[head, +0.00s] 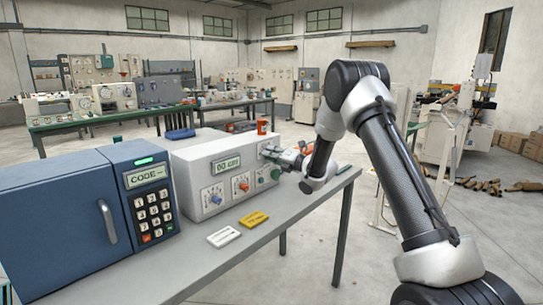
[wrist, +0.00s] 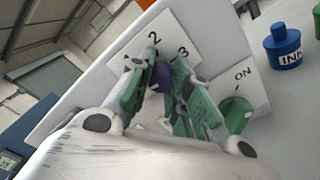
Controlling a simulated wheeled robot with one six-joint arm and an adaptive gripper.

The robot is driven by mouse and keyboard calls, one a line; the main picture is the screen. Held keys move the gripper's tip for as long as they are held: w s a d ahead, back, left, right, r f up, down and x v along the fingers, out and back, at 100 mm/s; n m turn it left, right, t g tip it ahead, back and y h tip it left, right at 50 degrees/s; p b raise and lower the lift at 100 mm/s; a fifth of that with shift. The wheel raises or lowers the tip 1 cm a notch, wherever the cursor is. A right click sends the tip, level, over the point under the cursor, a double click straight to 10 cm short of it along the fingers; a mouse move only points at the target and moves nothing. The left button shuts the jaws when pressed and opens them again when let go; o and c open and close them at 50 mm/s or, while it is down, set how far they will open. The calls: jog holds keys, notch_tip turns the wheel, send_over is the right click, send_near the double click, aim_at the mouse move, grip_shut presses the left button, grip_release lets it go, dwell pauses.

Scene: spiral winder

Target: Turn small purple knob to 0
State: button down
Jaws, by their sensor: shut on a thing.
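The small purple knob (wrist: 161,76) sits on a white dial plate (wrist: 133,45) marked 2 and 3 in the wrist view. My gripper (wrist: 158,72) is shut on the knob, with a green-padded finger on each side. The fingers hide most of the knob and the rest of the scale, so I cannot tell its exact setting. In the head view my gripper (head: 272,153) reaches the upper right of the white winder box (head: 205,163); the purple knob is hidden there.
A green knob (wrist: 236,113) marked ON is close beside my finger. A blue ink bottle (wrist: 283,46) stands at right. The box has a display (head: 228,163), a blue knob (head: 215,198) and a red knob (head: 243,186). A blue safe (head: 60,230) stands left; yellow (head: 254,219) and white (head: 223,236) tags lie in front.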

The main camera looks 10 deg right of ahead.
jog(key=shift+s+f+n, duration=0.1)
jog(key=shift+f+n, duration=0.1)
jog(key=shift+n, duration=0.8)
jog(key=c, duration=1.3)
grip_release()
jog(key=shift+a, duration=0.1)
jog(key=shift+r, duration=0.1)
jog(key=v, duration=1.2)
